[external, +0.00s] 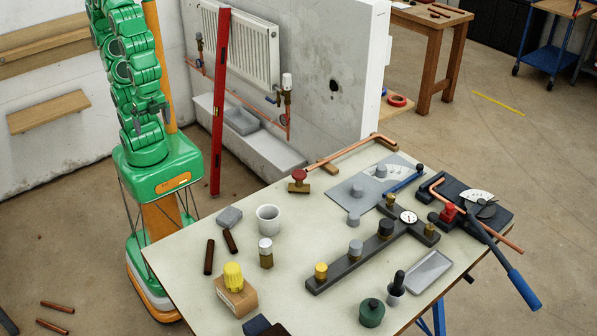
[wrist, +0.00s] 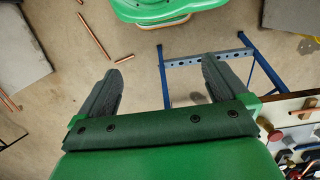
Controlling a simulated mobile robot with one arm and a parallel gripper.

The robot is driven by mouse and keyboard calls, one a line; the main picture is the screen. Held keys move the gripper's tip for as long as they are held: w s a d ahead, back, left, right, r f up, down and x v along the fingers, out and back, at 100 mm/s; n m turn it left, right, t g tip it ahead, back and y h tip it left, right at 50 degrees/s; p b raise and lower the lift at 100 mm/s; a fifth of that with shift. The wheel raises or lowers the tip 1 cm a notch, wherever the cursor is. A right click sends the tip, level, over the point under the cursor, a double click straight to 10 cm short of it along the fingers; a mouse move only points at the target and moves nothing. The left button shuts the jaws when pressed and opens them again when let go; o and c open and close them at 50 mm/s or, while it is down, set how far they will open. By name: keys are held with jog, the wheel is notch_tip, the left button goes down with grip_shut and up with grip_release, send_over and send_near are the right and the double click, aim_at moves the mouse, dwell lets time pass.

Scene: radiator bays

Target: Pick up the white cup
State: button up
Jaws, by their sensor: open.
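The white cup (external: 268,219) stands upright on the pale worktable (external: 190,290), near its left side in the external view. It is open at the top and looks empty. My gripper (wrist: 162,65) is open in the wrist view, with two dark fingers spread apart and nothing between them. It points down at the floor beside the table. The cup cannot be made out in the wrist view. In the external view my green arm is folded up above its base, left of the table and well apart from the cup.
A yellow-topped wooden block (external: 236,290) stands closer to the front. A dark manifold bar (external: 340,273) lies to the right. A red level (external: 220,105) leans behind.

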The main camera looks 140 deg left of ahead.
notch_tip(320, 180, up, 5)
jog(key=m+t+y, duration=0.2)
jog(key=m+y, duration=1.1)
jog(key=m, duration=0.5)
send_over(259, 220)
jog(key=d, duration=0.3)
jog(key=shift+y, duration=0.3)
notch_tip(259, 220, down, 21)
jog(key=shift+d+f, duration=0.15)
jog(key=shift+f, duration=0.05)
jog(key=shift+f+x, duration=0.2)
jog(key=shift+x, duration=3.6)
jog(key=shift+s+d, duration=0.1)
jog(key=shift+s, duration=0.05)
jog(key=shift+c, duration=0.5)
jog(key=c, duration=0.9)
